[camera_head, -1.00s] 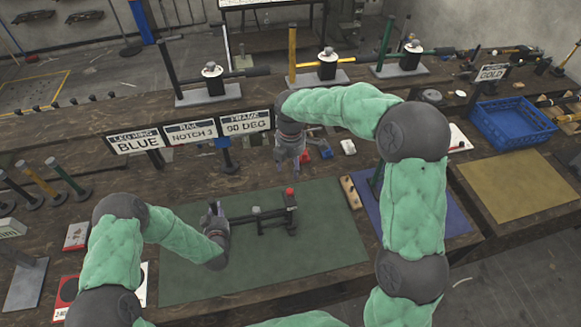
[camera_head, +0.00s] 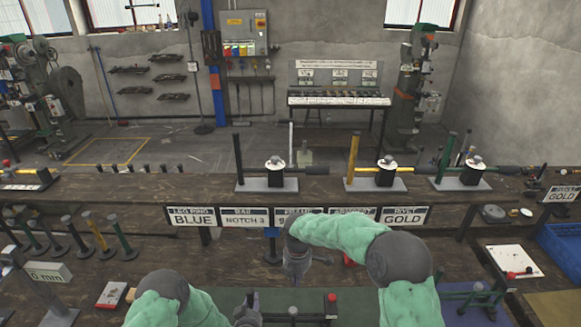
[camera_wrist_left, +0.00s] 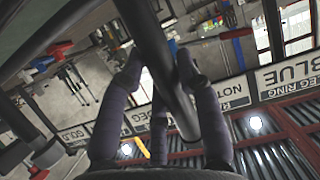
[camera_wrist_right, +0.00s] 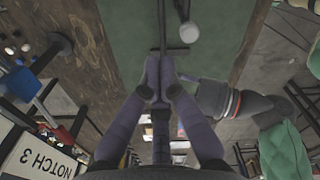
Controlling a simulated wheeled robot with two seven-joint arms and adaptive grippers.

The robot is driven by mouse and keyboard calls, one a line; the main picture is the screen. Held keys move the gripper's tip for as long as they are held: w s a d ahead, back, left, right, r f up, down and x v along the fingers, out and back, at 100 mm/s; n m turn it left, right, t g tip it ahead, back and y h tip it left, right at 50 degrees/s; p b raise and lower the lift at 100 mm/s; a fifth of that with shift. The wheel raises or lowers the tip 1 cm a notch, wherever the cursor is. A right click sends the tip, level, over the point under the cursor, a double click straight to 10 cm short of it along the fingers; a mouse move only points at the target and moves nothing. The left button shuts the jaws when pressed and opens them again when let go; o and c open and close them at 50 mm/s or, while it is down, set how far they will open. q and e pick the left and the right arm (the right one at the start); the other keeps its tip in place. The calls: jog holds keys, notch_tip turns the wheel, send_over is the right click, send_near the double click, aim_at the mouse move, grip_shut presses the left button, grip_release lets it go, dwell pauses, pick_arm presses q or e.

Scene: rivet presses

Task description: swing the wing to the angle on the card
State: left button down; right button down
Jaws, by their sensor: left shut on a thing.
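My left gripper (camera_head: 247,312) is low at the green mat, at the left end of the dark fixture. In the left wrist view its fingers (camera_wrist_left: 160,75) close around a dark bar (camera_wrist_left: 148,32), which I take to be the wing. The fixture's red-topped post (camera_head: 331,298) shows to its right; its lower part is out of frame. The frame card (camera_head: 297,212) is partly covered by my right arm, with only a 9 readable. My right gripper (camera_head: 296,270) points down behind the fixture. Its fingertips (camera_wrist_right: 159,72) are together, with a thin dark bar (camera_wrist_right: 162,30) beyond them.
Other cards read leg ring BLUE (camera_head: 193,217), rail NOTCH 3 (camera_head: 244,217) and rivet GOLD (camera_head: 405,217). Several presses (camera_head: 275,180) stand on the back bench. Several coloured posts (camera_head: 98,225) stand at left. A blue crate (camera_head: 562,245) is at right.

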aim_at(292, 310)
notch_tip(292, 310, down, 11)
jog(key=a, duration=0.1)
dwell(0.7)
jog(key=shift+r, duration=0.1)
dwell(1.3)
jog(key=shift+s+a, duration=0.15)
jog(key=shift+s, duration=0.6)
jog(key=shift+s+a, duration=0.1)
jog(key=shift+s, duration=0.75)
jog(key=shift+s, duration=0.7)
